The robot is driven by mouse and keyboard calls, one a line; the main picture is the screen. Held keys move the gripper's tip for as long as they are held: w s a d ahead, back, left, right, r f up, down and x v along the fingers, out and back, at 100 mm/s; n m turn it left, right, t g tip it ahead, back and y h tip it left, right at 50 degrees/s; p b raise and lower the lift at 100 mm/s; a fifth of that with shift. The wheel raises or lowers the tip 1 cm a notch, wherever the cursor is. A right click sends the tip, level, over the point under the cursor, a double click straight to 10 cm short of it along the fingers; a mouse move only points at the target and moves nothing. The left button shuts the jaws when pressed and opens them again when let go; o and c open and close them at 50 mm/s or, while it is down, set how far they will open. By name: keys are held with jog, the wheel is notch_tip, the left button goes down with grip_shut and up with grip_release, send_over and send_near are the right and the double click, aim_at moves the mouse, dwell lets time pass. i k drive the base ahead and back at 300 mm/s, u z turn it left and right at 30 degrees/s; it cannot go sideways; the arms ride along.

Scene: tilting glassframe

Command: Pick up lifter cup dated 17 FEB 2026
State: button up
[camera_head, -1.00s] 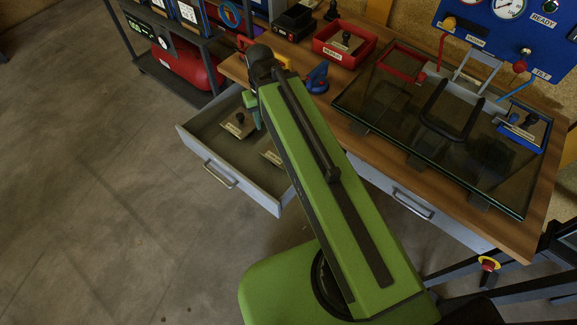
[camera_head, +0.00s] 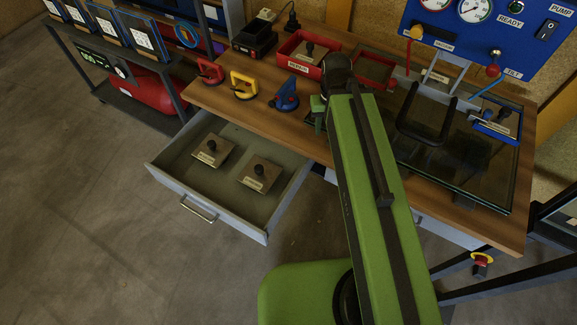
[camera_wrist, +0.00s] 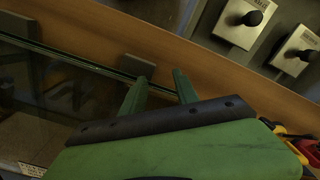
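In the open drawer (camera_head: 186,185) sit two square plates with black knobs, a left one (camera_head: 212,153) and a right one (camera_head: 259,175). Both also show in the wrist view, one at top (camera_wrist: 241,24) and one at right (camera_wrist: 298,52). A red lifter (camera_head: 210,71), a yellow one (camera_head: 243,85) and a blue one (camera_head: 286,95) stand along the bench's front. All date labels are too small to read. My gripper (camera_head: 318,112) is over the bench's front edge, right of the blue lifter. In the wrist view its green fingers (camera_wrist: 158,85) are apart and empty.
The wooden bench (camera_head: 455,200) carries a glass pane (camera_head: 470,185) at right with a black handle on it. A red tray (camera_head: 300,60) with a knobbed plate stands at the back. A blue gauge panel (camera_head: 490,30) is behind. Floor left of the drawer is clear.

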aim_at(260, 174)
jog(key=z, duration=0.45)
jog(key=k, duration=1.6)
jog(key=u, duration=1.6)
jog(key=i, duration=1.65)
jog(key=u, duration=0.1)
